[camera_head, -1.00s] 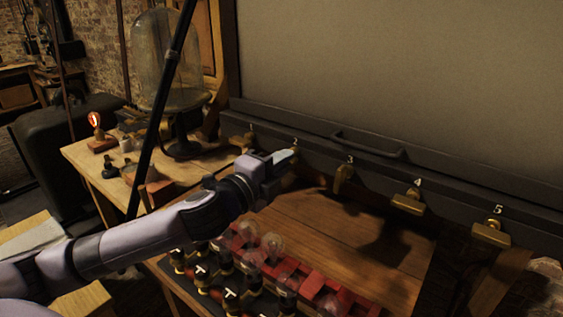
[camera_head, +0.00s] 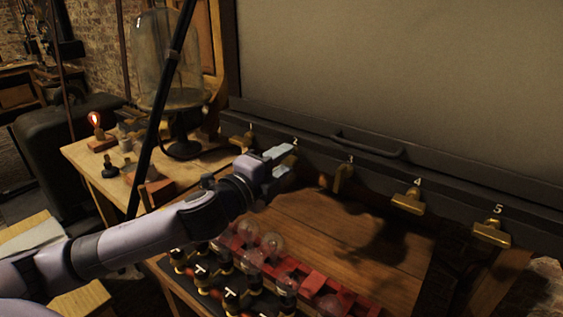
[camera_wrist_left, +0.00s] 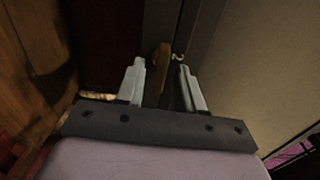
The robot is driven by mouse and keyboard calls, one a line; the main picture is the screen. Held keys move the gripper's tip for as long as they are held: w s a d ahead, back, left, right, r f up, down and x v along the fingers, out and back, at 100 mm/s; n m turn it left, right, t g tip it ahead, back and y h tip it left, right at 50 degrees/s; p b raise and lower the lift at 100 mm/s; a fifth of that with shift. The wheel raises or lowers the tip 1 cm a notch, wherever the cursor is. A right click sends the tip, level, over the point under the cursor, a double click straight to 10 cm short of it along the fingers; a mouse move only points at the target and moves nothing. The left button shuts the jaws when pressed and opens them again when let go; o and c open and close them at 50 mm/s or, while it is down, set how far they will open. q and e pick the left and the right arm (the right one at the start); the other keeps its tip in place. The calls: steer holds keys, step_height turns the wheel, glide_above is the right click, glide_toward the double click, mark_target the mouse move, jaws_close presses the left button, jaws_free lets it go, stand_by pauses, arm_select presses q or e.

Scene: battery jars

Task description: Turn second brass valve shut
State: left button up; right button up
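The second brass valve is hidden behind my left gripper (camera_head: 284,161) in the head view, below the number 2 on the dark rail (camera_head: 460,184). In the left wrist view a brass handle (camera_wrist_left: 161,61) shows just ahead of the gripper, between the lines of its two fingers. My left gripper (camera_wrist_left: 162,84) is open, with a clear gap between the fingers. I cannot tell whether either finger touches the brass. My right gripper is in neither view.
Other brass valves sit along the rail: valve 1 (camera_head: 243,142), valve 3 (camera_head: 343,178), valve 4 (camera_head: 408,201) and valve 5 (camera_head: 492,234). Below is a wooden board (camera_head: 330,225) with red-framed jars (camera_head: 285,275). A glass bell jar (camera_head: 160,60) and glowing bulb (camera_head: 95,120) stand left.

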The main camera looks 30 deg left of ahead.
mark_target(283, 162)
arm_select(q)
steer(key=s, duration=0.1)
steer(key=s+b, duration=0.1)
steer(key=s, duration=0.3)
steer(key=shift+s+a+f+b, duration=0.1)
steer(key=shift+a+f+b, duration=0.05)
steer(key=shift+a+b, duration=0.2)
steer(key=shift+s+a, duration=0.15)
steer(key=shift+s, duration=0.7)
